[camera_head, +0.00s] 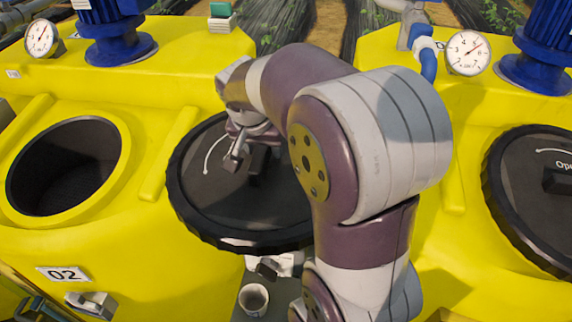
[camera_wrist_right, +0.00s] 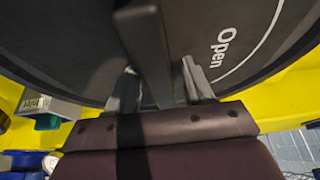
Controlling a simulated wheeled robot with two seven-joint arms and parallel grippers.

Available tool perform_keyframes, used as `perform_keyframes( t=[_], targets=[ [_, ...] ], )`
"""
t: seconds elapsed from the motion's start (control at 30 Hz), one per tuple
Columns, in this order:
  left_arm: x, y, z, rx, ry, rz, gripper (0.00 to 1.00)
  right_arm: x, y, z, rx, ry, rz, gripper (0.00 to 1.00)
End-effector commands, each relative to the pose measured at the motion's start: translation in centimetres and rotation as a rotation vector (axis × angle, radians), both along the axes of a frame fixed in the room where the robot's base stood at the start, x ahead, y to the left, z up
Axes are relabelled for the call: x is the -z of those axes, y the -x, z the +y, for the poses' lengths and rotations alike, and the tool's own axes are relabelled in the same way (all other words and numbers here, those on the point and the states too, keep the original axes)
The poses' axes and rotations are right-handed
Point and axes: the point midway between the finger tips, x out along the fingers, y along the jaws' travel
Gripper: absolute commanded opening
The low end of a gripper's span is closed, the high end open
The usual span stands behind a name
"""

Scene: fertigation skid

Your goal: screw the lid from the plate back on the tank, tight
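The black round lid (camera_head: 205,205) is in the middle of the head view, between the two yellow tanks, with its top face up. Its raised bar handle (camera_wrist_right: 148,45) runs between the fingers of my right gripper (camera_wrist_right: 160,88). The fingers look shut on the handle, one against each side. In the head view the right gripper (camera_head: 243,150) is over the lid's middle, partly hidden by my arm. Whether the lid touches anything below cannot be told. Tank 02 (camera_head: 150,235) stands at the left with its round opening (camera_head: 65,165) uncovered. My left gripper is not in view.
A second black lid (camera_head: 530,215) sits on the right tank. Blue motors (camera_head: 115,35) and pressure gauges (camera_head: 467,53) stand along the back. A cup (camera_head: 253,299) and a white fitting (camera_head: 283,262) are below the lid. A latch (camera_head: 90,304) sits on tank 02's front.

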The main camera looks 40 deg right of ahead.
Motion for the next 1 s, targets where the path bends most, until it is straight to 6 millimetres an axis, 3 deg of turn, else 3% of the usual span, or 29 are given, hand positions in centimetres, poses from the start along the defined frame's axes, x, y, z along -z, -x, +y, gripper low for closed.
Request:
perform_keyframes(
  t=[0.03,0.1,0.13,0.47,1.0],
  targets=[
    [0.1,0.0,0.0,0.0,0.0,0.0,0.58,0.5,0.2,0.1,0.002,-0.006,0.01,0.3],
    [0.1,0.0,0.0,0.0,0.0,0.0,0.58,0.5,0.2,0.1,0.002,-0.006,0.012,0.07],
    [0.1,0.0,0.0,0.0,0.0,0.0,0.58,0.6,0.2,0.1,0.002,-0.006,0.012,0.03],
    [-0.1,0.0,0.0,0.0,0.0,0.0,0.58,0.3,0.2,0.1,0.002,-0.007,0.011,0.02],
    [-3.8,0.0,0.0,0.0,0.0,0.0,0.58,-4.9,0.0,0.0,0.001,-0.002,0.001,0.02]
  ],
)
